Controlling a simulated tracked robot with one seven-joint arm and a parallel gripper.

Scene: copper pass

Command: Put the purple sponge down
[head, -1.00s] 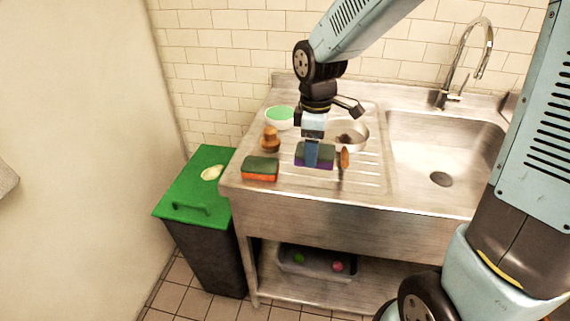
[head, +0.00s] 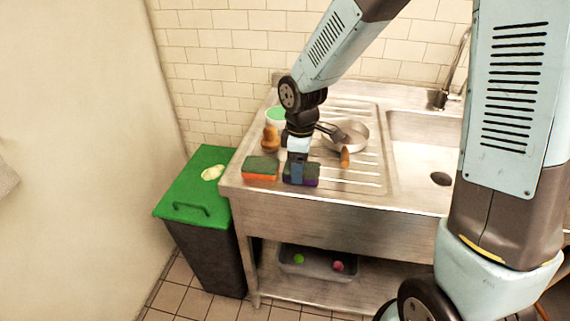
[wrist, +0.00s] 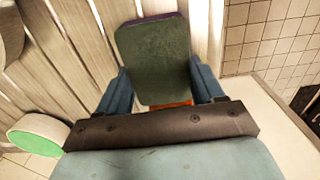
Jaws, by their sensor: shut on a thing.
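The purple sponge (head: 313,175) has a dark green scouring top. My gripper (head: 298,174) points down and is shut on it at the front of the steel drainboard (head: 325,187). The sponge is on or just above the board; I cannot tell whether it touches. In the wrist view the sponge's green face (wrist: 152,58) lies between the blue fingers, with a thin purple edge at its far end. An orange sponge (head: 260,175) with a green top lies just left of it.
A pan (head: 352,133) with a wooden handle sits behind right. A brown wooden item (head: 270,139) and a green-filled white bowl (head: 275,116) stand behind left. A green-lidded bin (head: 193,165) is left of the counter. The ribbed board is free to the right.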

